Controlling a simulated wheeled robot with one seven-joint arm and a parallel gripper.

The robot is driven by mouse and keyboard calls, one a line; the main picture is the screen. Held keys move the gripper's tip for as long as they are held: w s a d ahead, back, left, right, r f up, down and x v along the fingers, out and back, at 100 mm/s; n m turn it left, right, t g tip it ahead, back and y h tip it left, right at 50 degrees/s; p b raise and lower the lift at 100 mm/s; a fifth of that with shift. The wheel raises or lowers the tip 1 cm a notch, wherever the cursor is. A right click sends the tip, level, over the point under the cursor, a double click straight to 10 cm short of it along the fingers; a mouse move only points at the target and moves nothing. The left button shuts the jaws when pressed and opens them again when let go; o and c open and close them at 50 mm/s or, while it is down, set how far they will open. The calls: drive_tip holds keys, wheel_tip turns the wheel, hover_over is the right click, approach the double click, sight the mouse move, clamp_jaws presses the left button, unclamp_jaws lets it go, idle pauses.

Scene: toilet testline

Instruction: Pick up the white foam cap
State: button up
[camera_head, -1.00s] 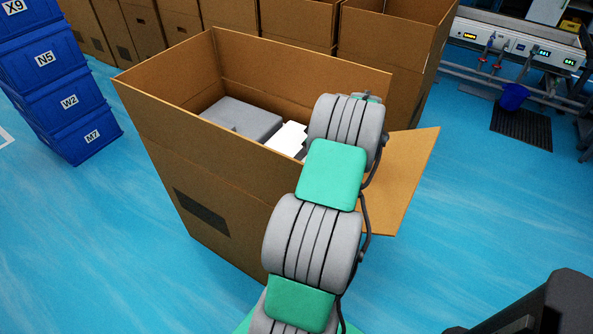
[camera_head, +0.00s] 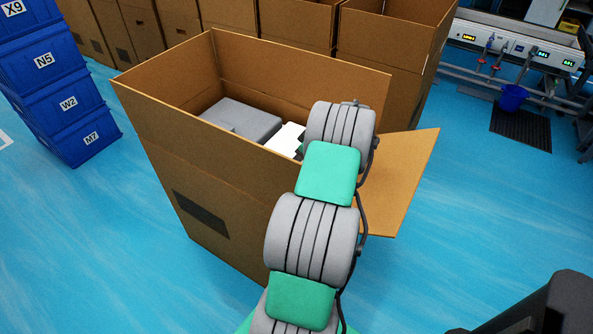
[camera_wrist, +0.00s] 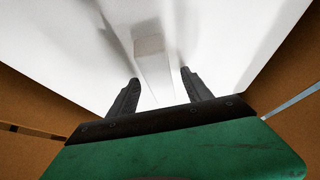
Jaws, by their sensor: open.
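The white foam cap (camera_head: 286,138) lies inside the open cardboard box, partly hidden by my arm in the head view. In the wrist view the white foam cap (camera_wrist: 230,35) fills most of the picture, with a raised rib running up its middle. My gripper (camera_wrist: 160,78) is open over it, with one dark finger on each side of the rib. I see nothing held between the fingers. Whether the fingertips touch the foam cannot be told. In the head view my gripper is mostly hidden behind my arm.
The cardboard box (camera_head: 225,205) has high walls around my gripper, and a flap (camera_head: 400,185) sticks out on the right. A grey block (camera_head: 240,120) lies left of the cap. More boxes (camera_head: 300,25) stand behind, and blue crates (camera_head: 75,125) are stacked at left.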

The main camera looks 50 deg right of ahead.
drive_tip(key=shift+c, duration=0.4)
clamp_jaws()
idle(0.4)
idle(0.7)
